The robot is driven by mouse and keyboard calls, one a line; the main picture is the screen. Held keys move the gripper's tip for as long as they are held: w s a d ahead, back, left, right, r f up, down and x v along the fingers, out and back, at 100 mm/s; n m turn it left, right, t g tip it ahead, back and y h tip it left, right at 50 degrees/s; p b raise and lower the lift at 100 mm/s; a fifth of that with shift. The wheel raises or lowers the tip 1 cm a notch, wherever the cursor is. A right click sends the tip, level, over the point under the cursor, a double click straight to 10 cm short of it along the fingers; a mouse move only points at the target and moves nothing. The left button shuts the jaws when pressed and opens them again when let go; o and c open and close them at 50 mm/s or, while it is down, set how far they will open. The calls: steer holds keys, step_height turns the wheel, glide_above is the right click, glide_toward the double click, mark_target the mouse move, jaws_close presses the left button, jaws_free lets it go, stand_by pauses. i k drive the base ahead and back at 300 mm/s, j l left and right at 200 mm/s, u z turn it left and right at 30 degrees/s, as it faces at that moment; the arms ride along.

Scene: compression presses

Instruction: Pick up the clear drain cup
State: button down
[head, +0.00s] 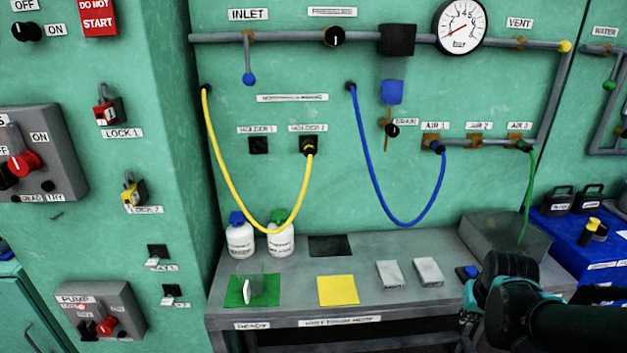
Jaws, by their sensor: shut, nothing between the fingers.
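A faint see-through shape with a white oval face (247,291) stands on the green mat (233,299) at the bench's left end. It looks like the clear drain cup, but its outline is hard to make out. My gripper (467,319) is at the bench's right front, well to the right of the cup, and it is shut and empty. My black and teal arm hides part of it.
Two white bottles (239,241) stand behind the green mat. A yellow mat (338,290) and two pale grey blocks (389,275) lie between the cup and my gripper. Yellow (228,196) and blue hoses (374,178) hang above the bench (290,309). A blue box (575,231) stands at right.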

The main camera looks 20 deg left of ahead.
mark_target(249, 272)
steer(key=k+j+u, duration=0.1)
steer(key=u, duration=0.75)
steer(key=l+u, duration=0.15)
steer(key=u, duration=0.65)
steer(key=k+l, duration=0.2)
steer(key=k, duration=0.15)
steer(key=k+l+z, duration=0.25)
steer(key=i, duration=0.5)
